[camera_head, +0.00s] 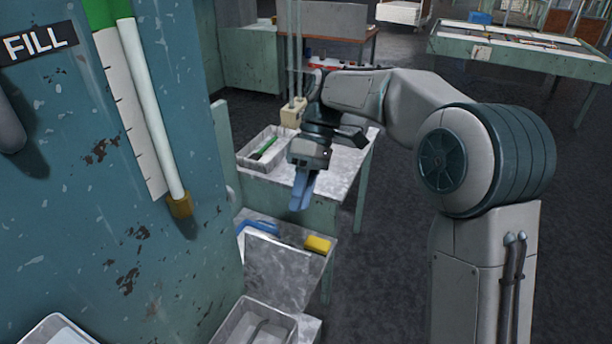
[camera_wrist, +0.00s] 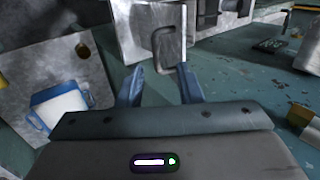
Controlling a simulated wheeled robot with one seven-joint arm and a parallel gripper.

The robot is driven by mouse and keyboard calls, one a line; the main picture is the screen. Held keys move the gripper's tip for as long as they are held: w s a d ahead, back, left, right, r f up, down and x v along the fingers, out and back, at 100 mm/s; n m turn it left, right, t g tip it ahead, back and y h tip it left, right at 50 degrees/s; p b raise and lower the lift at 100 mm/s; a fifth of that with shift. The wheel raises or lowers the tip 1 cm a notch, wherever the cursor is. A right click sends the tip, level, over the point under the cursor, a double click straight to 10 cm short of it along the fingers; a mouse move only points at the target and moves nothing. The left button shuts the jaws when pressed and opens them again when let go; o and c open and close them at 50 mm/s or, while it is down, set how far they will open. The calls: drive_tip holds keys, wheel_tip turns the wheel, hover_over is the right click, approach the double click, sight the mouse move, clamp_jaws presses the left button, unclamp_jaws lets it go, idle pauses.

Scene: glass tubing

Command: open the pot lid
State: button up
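My gripper (camera_head: 300,205) hangs in mid-air over the benches in the head view, its blue fingers pointing down. In the wrist view its two fingers (camera_wrist: 160,92) stand apart with nothing seen held between them. No pot or lid can be told for certain. A grey metal panel (camera_head: 280,272) stands tilted below my gripper, apart from it. In the wrist view a pale grey box face (camera_wrist: 137,22) with a dark handle-like shape (camera_wrist: 164,47) lies beyond the fingers.
A low shelf holds a yellow block (camera_head: 317,244) and a blue item (camera_head: 258,227). A blue-rimmed white container (camera_wrist: 62,106) shows in the wrist view. A tray (camera_head: 245,155) sits on the bench behind. The blue FILL cabinet (camera_head: 75,210) stands close on the left. Open floor lies right.

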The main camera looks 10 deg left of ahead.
drive_tip(key=shift+v, duration=2.25)
